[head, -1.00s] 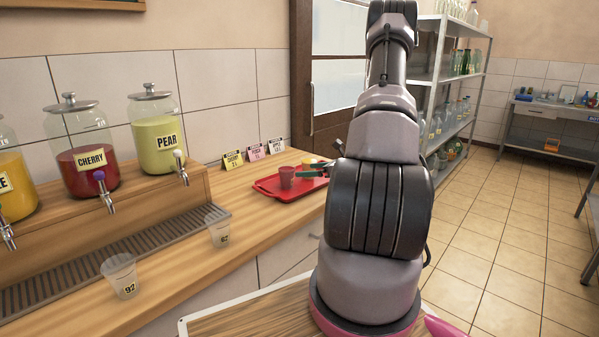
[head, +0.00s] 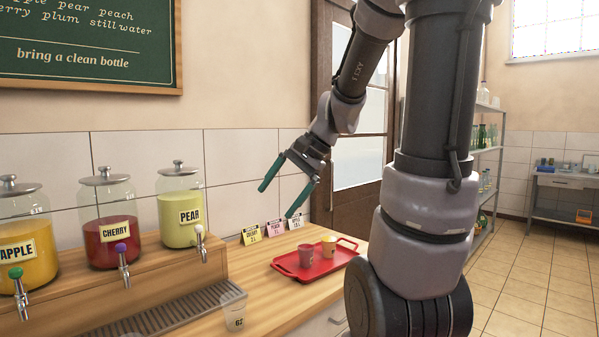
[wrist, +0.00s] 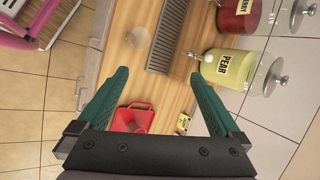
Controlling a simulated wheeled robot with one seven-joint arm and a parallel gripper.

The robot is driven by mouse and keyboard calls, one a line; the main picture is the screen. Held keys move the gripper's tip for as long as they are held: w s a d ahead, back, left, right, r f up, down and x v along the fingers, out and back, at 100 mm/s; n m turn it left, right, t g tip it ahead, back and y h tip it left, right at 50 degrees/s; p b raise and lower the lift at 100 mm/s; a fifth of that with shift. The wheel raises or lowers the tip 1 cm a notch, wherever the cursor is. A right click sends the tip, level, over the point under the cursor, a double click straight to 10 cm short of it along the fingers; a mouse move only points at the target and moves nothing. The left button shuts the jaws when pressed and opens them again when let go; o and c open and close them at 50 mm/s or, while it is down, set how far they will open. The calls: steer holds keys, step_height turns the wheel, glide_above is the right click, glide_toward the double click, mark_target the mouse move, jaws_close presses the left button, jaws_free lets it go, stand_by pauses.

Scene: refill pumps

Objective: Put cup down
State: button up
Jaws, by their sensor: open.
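My gripper (head: 281,200) is open and empty, raised above the counter beside the red tray in the head view. Its two green fingers (wrist: 160,85) are spread wide in the wrist view. A clear cup marked 92 (head: 234,309) stands on the counter by the drip grate. The wrist view shows a clear cup (wrist: 138,37) and part of the red tray (wrist: 133,118); my gripper body hides the rest of the tray.
Apple (head: 30,270), cherry (head: 108,235) and pear (head: 180,219) dispensers stand on a wooden step at the left. Small price cards (head: 274,229) stand behind the tray. The counter (head: 262,285) is bare between the clear cup and the tray. Shelves (head: 487,180) stand at the right.

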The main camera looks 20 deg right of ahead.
steer(key=s+r+n+t+h, duration=0.3)
steer(key=s+r+n, duration=0.3)
steer(key=s, duration=0.3)
steer(key=shift+s+d+r+h, duration=0.35)
steer(key=shift+r+h, duration=0.05)
steer(key=shift+h, duration=0.2)
stand_by(0.5)
